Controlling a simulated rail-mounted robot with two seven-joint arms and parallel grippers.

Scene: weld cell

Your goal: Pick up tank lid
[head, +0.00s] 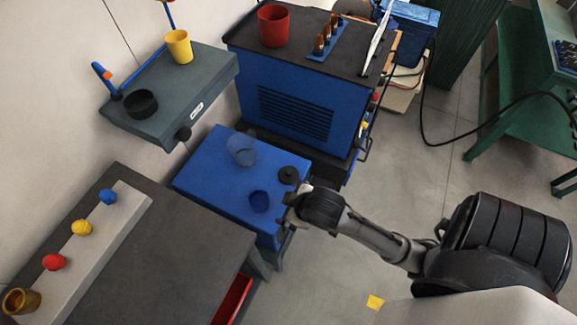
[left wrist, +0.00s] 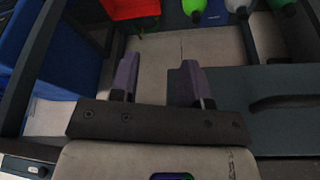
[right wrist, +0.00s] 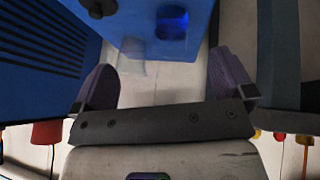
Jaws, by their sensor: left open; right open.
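A black round disc with a small knob, likely the tank lid (head: 289,175), lies near the right edge of the blue cabinet top (head: 215,165). It also shows at the top left of the right wrist view (right wrist: 98,7), partly cut off. My right gripper (head: 291,203) is open and empty, just below the lid in the head view and close to the cabinet's edge. The lid is outside its fingers (right wrist: 162,62). My left gripper (left wrist: 158,66) is open and empty in the left wrist view and is not in the head view.
A blue cup (head: 259,201) and a clear cup (head: 241,150) stand near the lid. A larger blue cabinet (head: 295,110) rises behind. A dark bench (head: 170,260) with coloured knobs is at lower left. Open floor (head: 415,175) lies to the right.

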